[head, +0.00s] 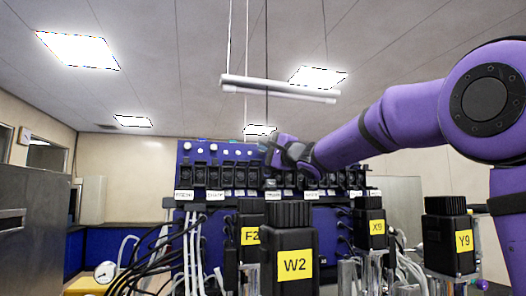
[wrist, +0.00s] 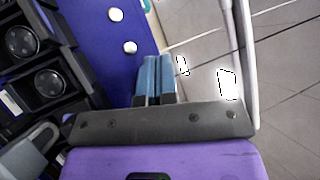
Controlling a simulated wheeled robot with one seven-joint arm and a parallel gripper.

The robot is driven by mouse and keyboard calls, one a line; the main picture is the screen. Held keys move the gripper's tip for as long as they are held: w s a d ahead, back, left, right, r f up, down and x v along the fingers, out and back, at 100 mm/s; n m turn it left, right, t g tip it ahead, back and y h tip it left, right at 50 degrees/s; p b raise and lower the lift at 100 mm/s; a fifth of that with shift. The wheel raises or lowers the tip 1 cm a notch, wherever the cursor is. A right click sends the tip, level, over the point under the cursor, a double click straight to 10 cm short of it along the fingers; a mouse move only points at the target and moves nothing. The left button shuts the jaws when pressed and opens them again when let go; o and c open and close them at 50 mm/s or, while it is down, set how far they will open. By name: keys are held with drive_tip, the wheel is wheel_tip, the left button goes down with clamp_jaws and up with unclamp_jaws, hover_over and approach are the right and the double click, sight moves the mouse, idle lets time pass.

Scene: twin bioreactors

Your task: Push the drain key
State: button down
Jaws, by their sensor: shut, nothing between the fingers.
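The blue control panel (head: 219,157) stands ahead in the head view, with a row of black switch-like modules and small white labels too small to read. I cannot tell which part is the drain key. My gripper (head: 266,147) is in front of the panel's upper middle, and my purple wrist hides part of the row. In the wrist view my gripper's blue fingers (wrist: 151,60) are shut together and empty. They lie beside the blue panel face, near two white round buttons (wrist: 130,47); I see no clear contact.
Black-capped units W2 (head: 290,245), F2 (head: 249,222), X9 (head: 370,228) and Y9 (head: 449,238) stand in front of the panel. Cables (head: 187,240) hang at the lower left. A thin white tube lamp (head: 279,90) hangs above. Black modules with round dials (wrist: 48,82) fill the wrist view's left.

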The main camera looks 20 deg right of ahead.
drive_tip(key=shift+s+r, duration=0.1)
drive_tip(key=shift+s, duration=0.15)
drive_tip(key=s, duration=0.2)
drive_tip(key=s+r, duration=0.1)
drive_tip(key=s, duration=0.2)
drive_tip(key=shift+s+r, duration=0.25)
drive_tip(key=shift+s, duration=0.15)
idle(2.1)
